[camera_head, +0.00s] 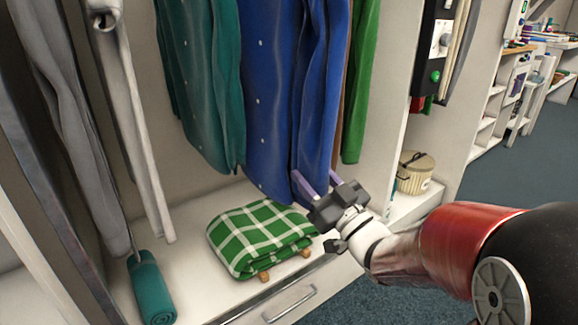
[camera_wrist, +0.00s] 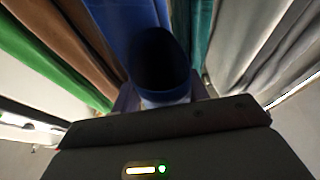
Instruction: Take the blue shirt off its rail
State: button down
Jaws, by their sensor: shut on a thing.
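The blue shirt (camera_head: 268,90) hangs in the open wardrobe, between a teal shirt and a green garment. Its rail is out of view above the picture. My gripper (camera_head: 318,184) is at the lower right part of the shirt, with its purple fingers shut on the blue cloth. In the wrist view the blue shirt (camera_wrist: 125,25) fills the middle, right in front of my gripper (camera_wrist: 160,98). The fingertips are mostly hidden there by the cloth and a dark round opening in it.
The teal shirt (camera_head: 205,80) and the green garment (camera_head: 361,80) hang close on either side. A folded green checked blanket (camera_head: 258,236) and a teal roll (camera_head: 150,288) lie on the shelf below. A woven basket (camera_head: 414,173) stands to the right. Blue carpet (camera_head: 480,165) lies open beyond.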

jog(key=s+d+r+g+h+p, duration=0.2)
jog(key=s+d, duration=0.3)
jog(key=s, duration=0.3)
jog(key=shift+d+g, duration=0.3)
jog(key=shift+g, duration=0.4)
jog(key=shift+r, duration=0.1)
